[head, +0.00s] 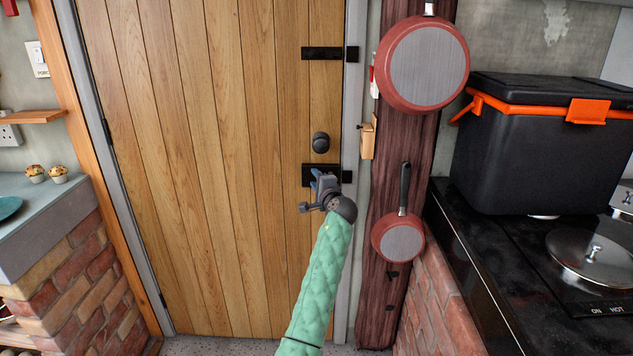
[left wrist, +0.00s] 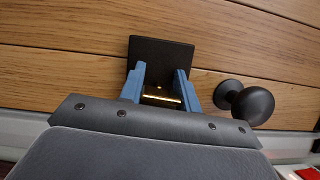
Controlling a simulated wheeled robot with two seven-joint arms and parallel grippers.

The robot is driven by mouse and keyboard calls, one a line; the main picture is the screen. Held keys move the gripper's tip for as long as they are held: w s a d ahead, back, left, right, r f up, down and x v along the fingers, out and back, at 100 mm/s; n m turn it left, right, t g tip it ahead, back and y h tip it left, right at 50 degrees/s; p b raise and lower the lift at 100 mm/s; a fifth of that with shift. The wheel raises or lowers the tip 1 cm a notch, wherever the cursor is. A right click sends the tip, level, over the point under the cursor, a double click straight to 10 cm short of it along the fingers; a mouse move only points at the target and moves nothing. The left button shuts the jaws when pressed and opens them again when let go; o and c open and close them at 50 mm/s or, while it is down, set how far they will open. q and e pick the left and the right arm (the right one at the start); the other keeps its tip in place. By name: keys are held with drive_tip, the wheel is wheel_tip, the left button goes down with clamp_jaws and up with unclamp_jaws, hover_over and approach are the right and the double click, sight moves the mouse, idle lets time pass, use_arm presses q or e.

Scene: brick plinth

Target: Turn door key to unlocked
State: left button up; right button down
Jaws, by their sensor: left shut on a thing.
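The wooden door (head: 215,150) fills the middle of the head view and looks closed. A black lock plate (head: 307,170) sits low on its right edge, under a round dark knob (head: 320,142). My left gripper (head: 318,180) is at this plate, its blue fingers pointing at the door. In the left wrist view, the fingers (left wrist: 161,82) stand on either side of a brass-coloured key (left wrist: 161,99) in front of the black plate (left wrist: 160,54). The gripper is shut on the key. The key is hidden in the head view. My right gripper is not in view.
Right of the door, two red pans (head: 423,64) (head: 399,240) hang on a dark wooden post. A black cooler box (head: 545,145) stands on the black counter (head: 490,250) at the right. A brick plinth (head: 75,280) stands at the left.

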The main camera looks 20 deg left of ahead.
use_arm(q)
drive_tip(key=shift+n, duration=0.4)
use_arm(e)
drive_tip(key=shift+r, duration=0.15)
use_arm(q)
drive_tip(key=o, duration=1)
drive_tip(key=v, duration=0.7)
drive_tip(key=shift+s+d+b, duration=0.2)
drive_tip(key=shift+s+b, duration=0.1)
drive_tip(key=shift+s, duration=0.05)
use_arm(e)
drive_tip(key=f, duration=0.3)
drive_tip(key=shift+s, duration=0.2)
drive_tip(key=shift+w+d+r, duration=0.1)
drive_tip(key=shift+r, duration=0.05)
